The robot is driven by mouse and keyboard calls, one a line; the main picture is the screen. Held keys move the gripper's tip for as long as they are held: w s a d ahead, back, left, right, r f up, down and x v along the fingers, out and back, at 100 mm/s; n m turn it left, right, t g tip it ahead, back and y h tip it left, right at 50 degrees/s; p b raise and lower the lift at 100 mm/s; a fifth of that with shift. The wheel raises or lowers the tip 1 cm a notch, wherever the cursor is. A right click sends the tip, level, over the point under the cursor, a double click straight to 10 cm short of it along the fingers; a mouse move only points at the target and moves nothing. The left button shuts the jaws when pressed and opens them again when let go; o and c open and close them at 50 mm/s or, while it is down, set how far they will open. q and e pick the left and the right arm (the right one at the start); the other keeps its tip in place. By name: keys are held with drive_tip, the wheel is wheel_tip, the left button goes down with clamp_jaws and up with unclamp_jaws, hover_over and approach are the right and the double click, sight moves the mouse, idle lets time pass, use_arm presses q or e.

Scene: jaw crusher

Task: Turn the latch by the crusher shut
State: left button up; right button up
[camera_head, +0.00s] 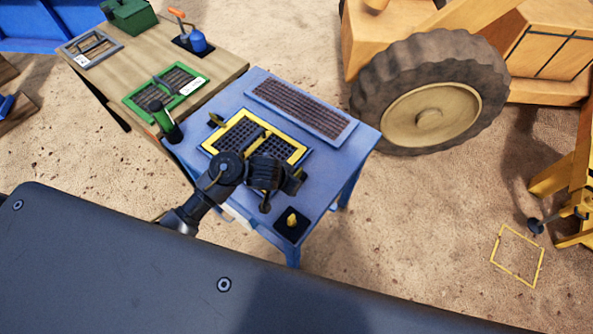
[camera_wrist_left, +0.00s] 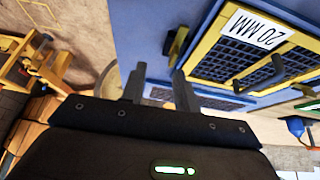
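A yellow-framed mesh screen (camera_head: 256,140) lies on the blue table (camera_head: 335,145); in the left wrist view the same screen (camera_wrist_left: 225,62) carries a 20 MM label. A small black and yellow piece (camera_wrist_left: 178,45), which looks like a turn latch, sits beside the screen frame. A similar piece (camera_head: 216,120) stands at the screen's other side. I cannot tell whether either is turned shut. My left gripper (camera_wrist_left: 160,83) is open, its two fingers apart and empty, above the table beside the screen. In the head view the gripper (camera_head: 288,180) hides part of the frame's near right side.
A yellow knob on a black plate (camera_head: 292,221) is at the table's near corner. A wooden table (camera_head: 150,60) with a green-framed screen (camera_head: 165,90) adjoins at left. A large wheel (camera_head: 430,95) and a yellow machine (camera_head: 570,180) stand right.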

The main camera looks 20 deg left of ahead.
use_arm(q)
drive_tip(key=g, duration=0.1)
approach(297, 172)
drive_tip(key=r, duration=0.1)
drive_tip(key=b+x, duration=0.3)
drive_tip(key=x, duration=0.1)
drive_tip(key=b+x, duration=0.3)
drive_tip(key=x, duration=0.1)
drive_tip(key=shift+s+f, duration=0.1)
drive_tip(key=shift+f, duration=0.25)
drive_tip(key=shift+b+x, duration=0.45)
drive_tip(key=shift+x, duration=0.35)
clamp_jaws()
